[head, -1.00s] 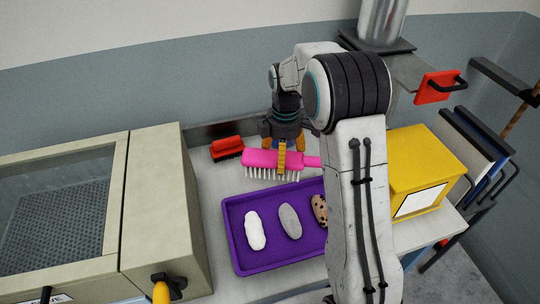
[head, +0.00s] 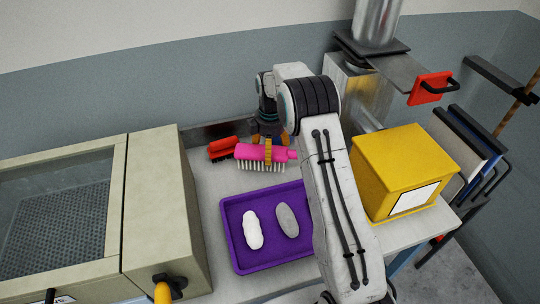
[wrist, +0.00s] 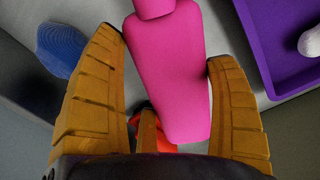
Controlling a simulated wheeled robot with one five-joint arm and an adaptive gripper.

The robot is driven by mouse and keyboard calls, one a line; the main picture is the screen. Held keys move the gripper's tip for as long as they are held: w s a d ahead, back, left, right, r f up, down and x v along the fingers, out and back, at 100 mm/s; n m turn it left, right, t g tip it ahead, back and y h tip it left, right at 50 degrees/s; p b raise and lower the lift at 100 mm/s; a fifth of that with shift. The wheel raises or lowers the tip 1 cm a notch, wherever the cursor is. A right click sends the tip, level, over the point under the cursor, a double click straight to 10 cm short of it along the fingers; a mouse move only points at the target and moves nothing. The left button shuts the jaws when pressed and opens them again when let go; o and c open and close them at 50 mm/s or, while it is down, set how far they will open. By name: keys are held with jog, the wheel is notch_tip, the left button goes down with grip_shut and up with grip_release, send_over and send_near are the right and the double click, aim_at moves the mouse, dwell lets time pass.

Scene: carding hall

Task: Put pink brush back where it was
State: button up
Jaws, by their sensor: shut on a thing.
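The pink brush (head: 247,152) is at the back of the bench, bristles down and handle pointing right. My gripper (head: 269,151) is shut on its body from above. In the wrist view the pink brush (wrist: 168,75) lies between the two yellow fingers of my gripper (wrist: 167,50). I cannot tell whether its bristles touch the bench. The red brush (head: 222,147) with dark bristles is just left of it, very close or touching. A red part also shows below the pink brush in the wrist view (wrist: 158,130).
A purple tray (head: 236,258) in front holds a white and a grey oval piece. A yellow box (head: 385,160) stands at the right, a beige glazed cabinet (head: 155,200) at the left. A blue textured thing (wrist: 62,46) shows in the wrist view. Bare bench lies between brush and tray.

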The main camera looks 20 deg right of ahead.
notch_tip(320, 180, down, 3)
jog(key=shift+f+b, duration=0.1)
jog(key=shift+b, duration=0.6)
jog(key=o, duration=1.1)
jog(key=shift+c, duration=0.2)
